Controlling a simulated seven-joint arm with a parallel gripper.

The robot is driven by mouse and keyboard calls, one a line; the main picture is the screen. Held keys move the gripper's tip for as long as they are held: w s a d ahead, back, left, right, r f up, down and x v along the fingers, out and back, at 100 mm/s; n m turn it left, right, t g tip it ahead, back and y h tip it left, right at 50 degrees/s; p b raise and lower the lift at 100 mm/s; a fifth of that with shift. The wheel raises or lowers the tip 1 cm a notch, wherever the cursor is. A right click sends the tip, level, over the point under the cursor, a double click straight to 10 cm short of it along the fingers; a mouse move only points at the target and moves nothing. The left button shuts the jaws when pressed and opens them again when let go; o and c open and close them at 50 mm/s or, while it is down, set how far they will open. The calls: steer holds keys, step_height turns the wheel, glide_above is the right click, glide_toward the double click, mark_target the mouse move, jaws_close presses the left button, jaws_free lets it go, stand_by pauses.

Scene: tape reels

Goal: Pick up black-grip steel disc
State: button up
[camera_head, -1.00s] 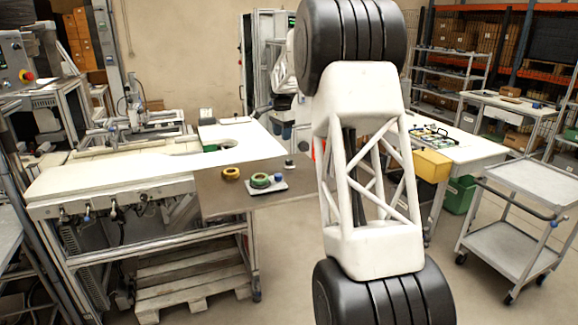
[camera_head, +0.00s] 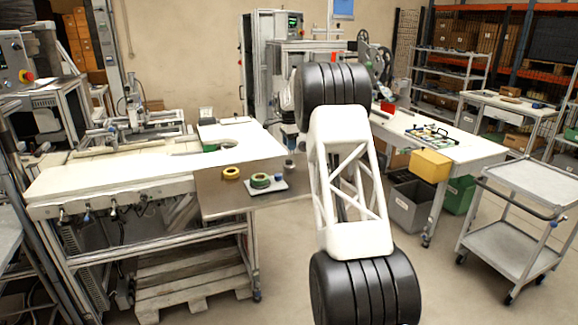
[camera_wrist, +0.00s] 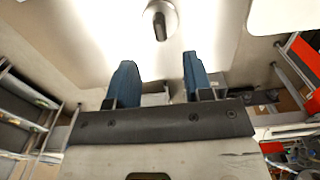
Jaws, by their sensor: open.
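My gripper (camera_wrist: 158,72) shows in the wrist view with its two blue fingers wide apart and nothing between them. In the head view it is hidden behind my arm. A small grey-and-dark item (camera_head: 290,168) sits at the right end of the brown board, close to my arm. It is too small to tell whether it is the black-grip steel disc. A round pale disc with a dark stub (camera_wrist: 158,20) shows beyond the fingers in the wrist view, apart from them. I cannot tell whether it is the steel disc or a fixture.
The brown board (camera_head: 222,198) on the white workbench (camera_head: 100,180) holds a yellow ring (camera_head: 231,173) and a light plate (camera_head: 250,191) bearing a green reel (camera_head: 260,181) and a blue piece (camera_head: 279,180). A trolley (camera_head: 525,182) stands right.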

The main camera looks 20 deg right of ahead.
mark_target(289, 160)
steer(key=shift+f, duration=1.3)
steer(key=shift+f, duration=2.65)
steer(key=shift+c, duration=0.3)
jaws_close()
